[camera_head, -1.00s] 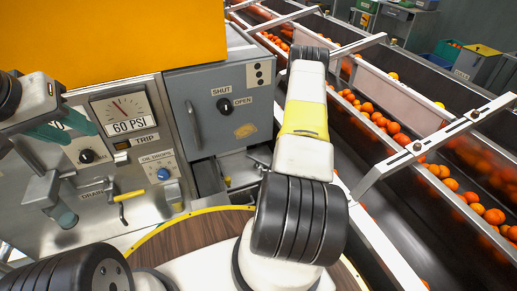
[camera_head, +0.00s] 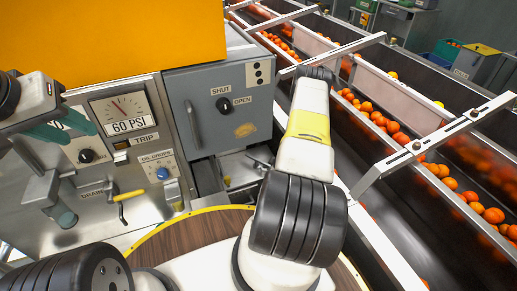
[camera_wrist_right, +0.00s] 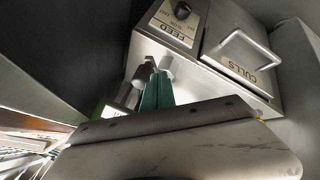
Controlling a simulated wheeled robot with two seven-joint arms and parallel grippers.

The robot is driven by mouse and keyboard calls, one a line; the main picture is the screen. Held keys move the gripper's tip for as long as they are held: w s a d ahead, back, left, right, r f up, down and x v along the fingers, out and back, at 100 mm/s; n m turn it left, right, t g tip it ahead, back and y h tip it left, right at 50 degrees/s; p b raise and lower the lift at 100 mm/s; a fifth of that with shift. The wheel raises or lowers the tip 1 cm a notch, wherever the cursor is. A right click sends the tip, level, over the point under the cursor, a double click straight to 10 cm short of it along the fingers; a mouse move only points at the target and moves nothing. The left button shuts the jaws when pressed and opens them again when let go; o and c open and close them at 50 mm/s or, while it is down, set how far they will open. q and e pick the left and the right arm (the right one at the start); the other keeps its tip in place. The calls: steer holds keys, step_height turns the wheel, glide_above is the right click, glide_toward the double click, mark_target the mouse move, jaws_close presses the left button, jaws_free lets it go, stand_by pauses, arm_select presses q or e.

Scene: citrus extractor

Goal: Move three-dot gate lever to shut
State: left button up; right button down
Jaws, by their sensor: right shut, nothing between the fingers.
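The grey machine cabinet (camera_head: 217,95) carries SHUT and OPEN labels with a round black knob (camera_head: 224,104) between them. I cannot tell which way any lever there points. My right arm stands right of the cabinet, and its gripper is hidden in the head view. In the right wrist view my right gripper (camera_wrist_right: 156,72) is shut and empty, its tips close to a box labelled FEED (camera_wrist_right: 175,22).
A drawer labelled CULLS (camera_wrist_right: 240,55) with a bar handle is beside the FEED box. A pressure gauge (camera_head: 125,113) and a yellow drain handle (camera_head: 129,195) are on the left panel. A conveyor with oranges (camera_head: 375,118) and metal cross rails (camera_head: 425,145) runs along the right.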

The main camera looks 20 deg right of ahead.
steer(key=d, duration=0.1)
steer(key=w+d, duration=0.1)
steer(key=d, duration=0.1)
steer(key=w+d, duration=0.1)
steer(key=shift+d+r, duration=0.1)
steer(key=shift+d, duration=0.25)
